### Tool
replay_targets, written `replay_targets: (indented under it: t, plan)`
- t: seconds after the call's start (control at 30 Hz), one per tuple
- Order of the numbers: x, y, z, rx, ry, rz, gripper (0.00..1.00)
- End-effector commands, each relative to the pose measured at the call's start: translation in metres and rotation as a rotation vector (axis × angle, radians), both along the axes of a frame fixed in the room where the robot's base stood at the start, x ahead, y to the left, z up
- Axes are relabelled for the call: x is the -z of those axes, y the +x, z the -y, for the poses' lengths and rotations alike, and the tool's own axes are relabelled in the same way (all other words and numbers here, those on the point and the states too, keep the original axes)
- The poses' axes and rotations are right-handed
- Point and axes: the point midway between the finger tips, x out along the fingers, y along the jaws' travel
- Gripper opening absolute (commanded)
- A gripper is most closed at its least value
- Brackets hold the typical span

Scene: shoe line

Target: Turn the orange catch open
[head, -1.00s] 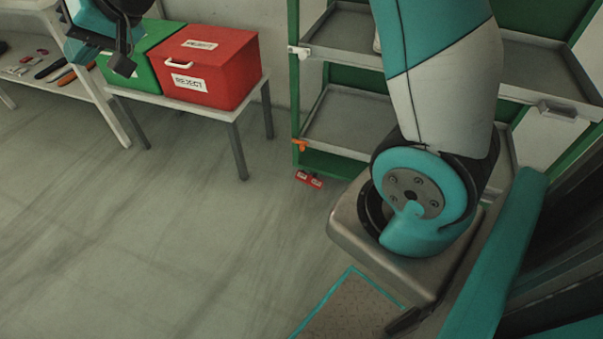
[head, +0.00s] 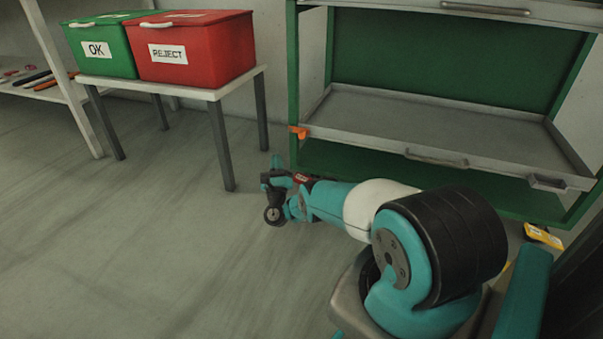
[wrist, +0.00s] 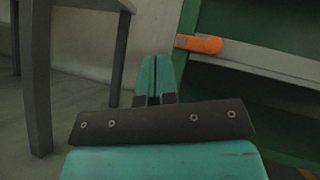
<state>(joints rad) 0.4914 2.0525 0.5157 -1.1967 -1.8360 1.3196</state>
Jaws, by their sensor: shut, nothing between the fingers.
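The orange catch (head: 299,132) is at the left end of a grey tray's front edge, by the rack's green left post. In the wrist view the catch (wrist: 204,44) lies nearly level, its rounded right end over the tray front (wrist: 265,64). My gripper (head: 277,160) is low in front of the rack, below and a little left of the catch in the head view. In the wrist view my gripper's fingers (wrist: 154,60) are closed together with nothing between them. Their tips are left of and below the catch, with a visible gap.
A red REJECT box (head: 200,65) and a green OK box (head: 110,62) stand on a small table (head: 205,92) at left. Its leg (wrist: 37,80) is close at left in the wrist view. A yellow item (head: 543,236) lies at lower right. The floor in front is clear.

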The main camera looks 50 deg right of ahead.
Motion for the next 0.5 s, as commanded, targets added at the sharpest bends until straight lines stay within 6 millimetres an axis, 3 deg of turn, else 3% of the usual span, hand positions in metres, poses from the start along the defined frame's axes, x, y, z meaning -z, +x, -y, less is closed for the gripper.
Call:
replay_targets:
  t: [0.03, 0.13, 0.27, 0.5]
  plan:
    - [0.039, -0.022, 0.008, 0.034, 0.040, 0.040, 0.00]
    - [0.068, -0.052, 0.019, 0.081, 0.101, 0.110, 0.00]
    - [0.081, -0.069, 0.024, 0.108, 0.132, 0.150, 0.00]
    - [0.080, -0.071, 0.024, 0.111, 0.135, 0.153, 0.00]
